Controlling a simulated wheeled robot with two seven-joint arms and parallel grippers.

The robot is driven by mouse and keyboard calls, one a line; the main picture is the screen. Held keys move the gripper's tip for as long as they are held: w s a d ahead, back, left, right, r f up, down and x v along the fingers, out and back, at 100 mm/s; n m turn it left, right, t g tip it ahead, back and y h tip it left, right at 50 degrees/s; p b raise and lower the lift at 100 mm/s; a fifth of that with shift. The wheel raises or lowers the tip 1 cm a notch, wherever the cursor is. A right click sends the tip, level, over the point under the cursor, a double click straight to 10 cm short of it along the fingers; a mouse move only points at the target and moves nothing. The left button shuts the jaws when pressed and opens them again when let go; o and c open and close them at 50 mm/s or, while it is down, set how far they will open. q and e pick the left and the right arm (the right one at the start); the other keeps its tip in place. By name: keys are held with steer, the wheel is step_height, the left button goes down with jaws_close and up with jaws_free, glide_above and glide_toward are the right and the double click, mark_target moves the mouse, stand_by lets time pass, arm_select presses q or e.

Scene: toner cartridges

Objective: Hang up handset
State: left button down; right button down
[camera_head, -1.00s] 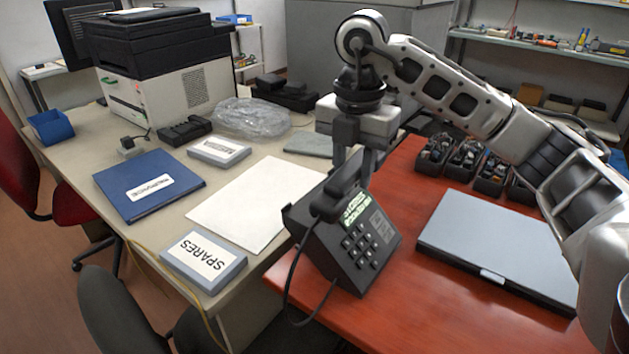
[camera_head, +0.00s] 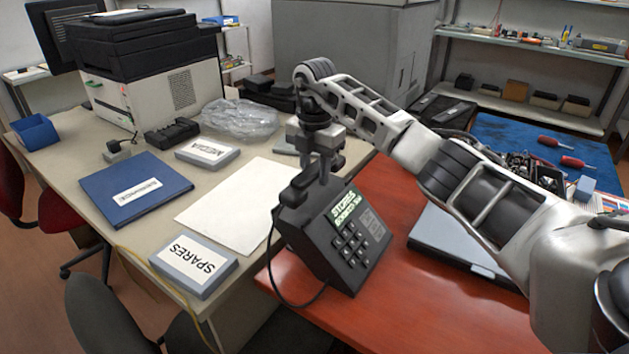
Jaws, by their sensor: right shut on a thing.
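The black desk phone (camera_head: 318,252) stands tilted on the near left corner of the red-brown table, with its lit display (camera_head: 346,207) and keypad facing up. The black handset (camera_head: 296,192) is at the left, upper side of the phone, very close to or on its cradle; contact is hard to tell. Its cord loops down at the left past the table edge. My right gripper (camera_head: 324,176) points down from above and is shut on the handset, hiding part of it. My left gripper is not in view.
A grey laptop-like case (camera_head: 450,242) lies right of the phone, beneath my right arm. A beige desk adjoins at left, with a white sheet (camera_head: 232,205), a SPARES box (camera_head: 193,266), a blue binder (camera_head: 135,188) and a printer (camera_head: 150,85).

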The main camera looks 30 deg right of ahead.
mark_target(315, 197)
steer(key=shift+w+f+p, duration=0.15)
steer(key=shift+f+p, duration=0.15)
steer(key=shift+f, duration=1.35)
steer(key=shift+f, duration=0.15)
steer(key=c, duration=1.1)
jaws_free()
steer(key=shift+o, duration=0.2)
